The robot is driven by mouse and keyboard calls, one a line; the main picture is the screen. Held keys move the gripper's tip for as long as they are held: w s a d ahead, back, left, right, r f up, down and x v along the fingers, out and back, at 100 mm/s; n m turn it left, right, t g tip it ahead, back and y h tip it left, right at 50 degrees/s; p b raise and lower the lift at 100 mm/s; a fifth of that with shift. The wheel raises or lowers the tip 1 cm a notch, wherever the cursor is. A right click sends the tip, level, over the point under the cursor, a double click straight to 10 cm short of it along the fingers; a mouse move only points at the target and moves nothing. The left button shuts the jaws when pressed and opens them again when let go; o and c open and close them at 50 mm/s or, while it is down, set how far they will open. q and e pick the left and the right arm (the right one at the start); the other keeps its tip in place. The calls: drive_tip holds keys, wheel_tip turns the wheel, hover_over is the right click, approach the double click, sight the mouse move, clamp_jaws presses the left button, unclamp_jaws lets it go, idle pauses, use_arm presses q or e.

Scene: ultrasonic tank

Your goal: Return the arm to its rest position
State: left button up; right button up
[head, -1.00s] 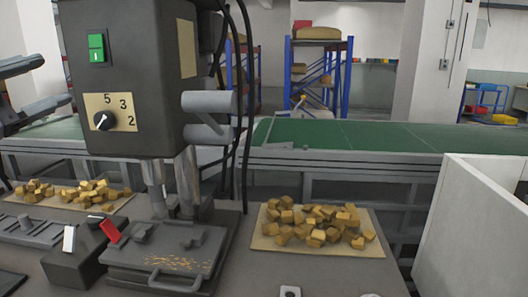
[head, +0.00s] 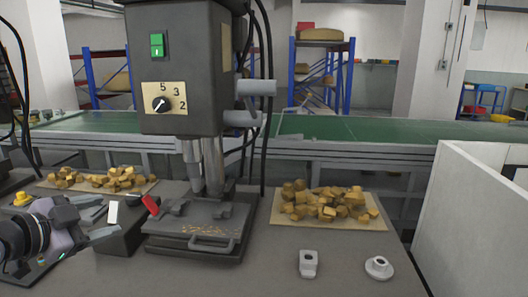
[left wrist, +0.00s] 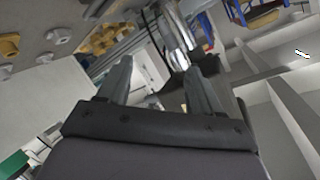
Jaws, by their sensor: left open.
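My left gripper (head: 110,223) is at the lower left of the head view, low over the workbench. It points right, towards the small dark block with a white and a red lever (head: 122,232). Its two fingers are apart with nothing visible between them. In the left wrist view the same gripper (left wrist: 158,68) shows two spread fingers with an empty gap. The grey machine (head: 185,65) with a green switch and a dial stands beyond it to the right. I cannot tell whether the fingers touch the lever block. My right gripper is not in view.
A plate with a handle (head: 200,242) lies under the machine. Brown chunks lie on a right tray (head: 290,219) and a left one. Two small light fittings (head: 308,262) (head: 379,267) sit at the front right. A white partition (head: 465,220) bounds the right. The front middle bench is clear.

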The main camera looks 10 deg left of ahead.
use_arm(q)
drive_tip(key=s+d+f+n+g, duration=0.2)
drive_tip(key=s+d+f+g, duration=0.15)
drive_tip(key=f, duration=0.55)
drive_tip(key=s+d+f+n+g, duration=0.15)
drive_tip(key=s+d+f, duration=0.25)
drive_tip(key=f, duration=0.5)
drive_tip(key=s+d+f+n+g+y, duration=0.1)
drive_tip(key=s+d+f+n+g, duration=0.15)
drive_tip(key=s+d+f, duration=0.45)
drive_tip(key=s+d+f+n+g+y, duration=0.1)
drive_tip(key=s+d+f+n+g, duration=0.15)
drive_tip(key=s+d, duration=0.4)
drive_tip(key=w+f+t+h+b, duration=0.1)
drive_tip(key=w+f+t, duration=0.1)
drive_tip(key=f, duration=0.3)
drive_tip(key=w+f+m+t+h+b, duration=0.1)
drive_tip(key=w+f+t, duration=0.2)
drive_tip(key=f, duration=0.3)
drive_tip(key=shift+w+d+f+t+b, duration=0.2)
drive_tip(key=shift+d+t+b, duration=0.2)
drive_tip(key=shift+t, duration=0.3)
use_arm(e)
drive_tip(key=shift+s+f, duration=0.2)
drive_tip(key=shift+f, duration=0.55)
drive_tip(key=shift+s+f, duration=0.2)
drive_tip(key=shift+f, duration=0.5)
